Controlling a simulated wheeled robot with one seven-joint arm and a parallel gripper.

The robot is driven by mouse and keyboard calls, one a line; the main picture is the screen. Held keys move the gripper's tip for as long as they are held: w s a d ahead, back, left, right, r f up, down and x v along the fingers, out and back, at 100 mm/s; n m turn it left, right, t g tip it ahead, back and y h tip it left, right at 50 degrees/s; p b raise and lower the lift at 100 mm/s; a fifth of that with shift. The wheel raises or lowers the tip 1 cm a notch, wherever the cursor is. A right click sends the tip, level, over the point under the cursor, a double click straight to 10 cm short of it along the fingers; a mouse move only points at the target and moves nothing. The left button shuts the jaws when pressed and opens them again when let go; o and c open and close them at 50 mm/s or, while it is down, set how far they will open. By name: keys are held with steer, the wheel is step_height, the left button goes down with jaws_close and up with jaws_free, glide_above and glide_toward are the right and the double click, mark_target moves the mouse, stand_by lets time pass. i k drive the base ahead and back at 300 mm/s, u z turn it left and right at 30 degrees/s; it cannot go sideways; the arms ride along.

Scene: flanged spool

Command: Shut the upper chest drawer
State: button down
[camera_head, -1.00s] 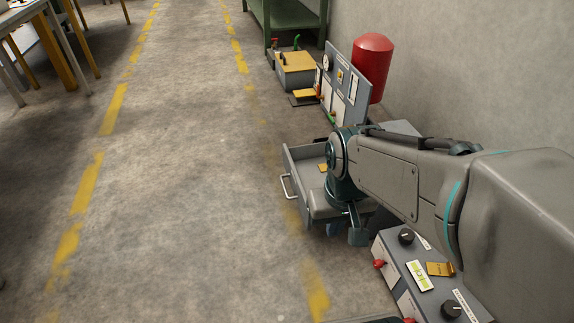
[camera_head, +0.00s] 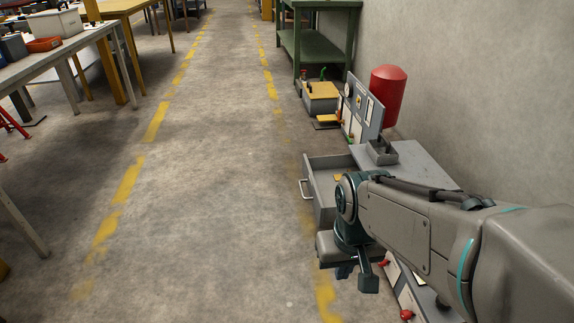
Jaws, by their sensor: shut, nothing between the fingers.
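The grey chest (camera_head: 418,162) stands against the right wall, its flat top partly covered by my arm. Its upper drawer (camera_head: 318,192) is pulled out to the left, showing a pale bar handle (camera_head: 304,189) on its front. A small yellow item (camera_head: 339,177) lies inside the drawer. My gripper (camera_head: 345,271) hangs from the wrist on the near side of the drawer, low in the picture. Its dark fingers are shut and hold nothing. My wrist and forearm hide the drawer's near side and the lower chest. I cannot tell whether my arm touches the drawer.
A small grey tray (camera_head: 382,153) sits on the chest. A panel with gauges (camera_head: 360,108), a red tank (camera_head: 388,94) and a green shelf (camera_head: 305,45) stand beyond. A box with red knobs (camera_head: 405,290) is close below my arm. The floor aisle (camera_head: 220,190) is clear.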

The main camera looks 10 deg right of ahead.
mark_target(318, 172)
steer(key=u, duration=0.6)
steer(key=i, duration=1.4)
steer(key=z, duration=0.1)
